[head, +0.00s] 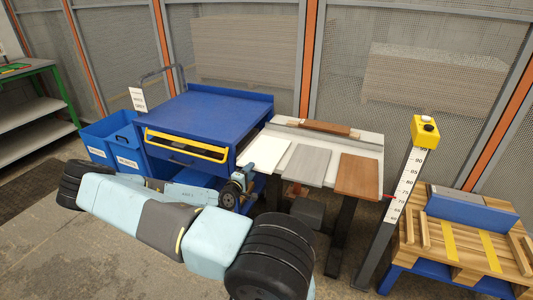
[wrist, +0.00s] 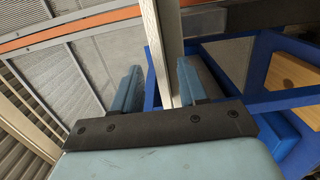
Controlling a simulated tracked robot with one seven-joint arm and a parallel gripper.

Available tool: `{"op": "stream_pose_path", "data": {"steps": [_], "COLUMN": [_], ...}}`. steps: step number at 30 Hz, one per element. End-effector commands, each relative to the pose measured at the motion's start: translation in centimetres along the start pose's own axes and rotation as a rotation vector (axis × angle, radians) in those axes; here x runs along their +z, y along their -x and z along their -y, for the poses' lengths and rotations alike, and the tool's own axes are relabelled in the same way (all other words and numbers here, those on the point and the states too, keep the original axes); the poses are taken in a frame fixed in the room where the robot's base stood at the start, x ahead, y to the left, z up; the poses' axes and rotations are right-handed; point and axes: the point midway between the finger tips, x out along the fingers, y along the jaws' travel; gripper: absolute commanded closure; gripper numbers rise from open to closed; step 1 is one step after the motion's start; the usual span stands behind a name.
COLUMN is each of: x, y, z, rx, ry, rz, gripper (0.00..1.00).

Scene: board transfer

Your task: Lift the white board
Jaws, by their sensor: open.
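The white board (head: 262,151) lies flat at the left end of a narrow pale bench, its near end overhanging the front edge. A grey board (head: 303,164) and a brown board (head: 358,176) lie to its right. My gripper (head: 245,172) is just below the white board's near-left edge in the head view, partly hidden by my arm. In the wrist view my gripper (wrist: 160,74) is open, with one finger on each side of a pale edge-on strip, which looks like the white board (wrist: 161,35). Contact with the fingers cannot be told.
A blue trolley (head: 210,110) with a yellow handle stands close left of the bench (head: 367,144). A brown bar (head: 318,128) lies along the bench's back. A post with a yellow button box (head: 424,130) and a wooden-topped table (head: 465,241) stand right.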

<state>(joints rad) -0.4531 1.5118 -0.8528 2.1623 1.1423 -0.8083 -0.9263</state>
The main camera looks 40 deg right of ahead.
Motion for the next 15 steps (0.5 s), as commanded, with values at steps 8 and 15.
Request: {"op": "stream_pose_path", "data": {"steps": [8,15], "x": [0.1,0.2], "y": [-3.5,-4.0], "z": [0.2,0.2], "rx": [0.001,0.001], "ry": [-0.001,0.0], "rz": [0.0,0.0], "gripper": [0.57,0.57]}}
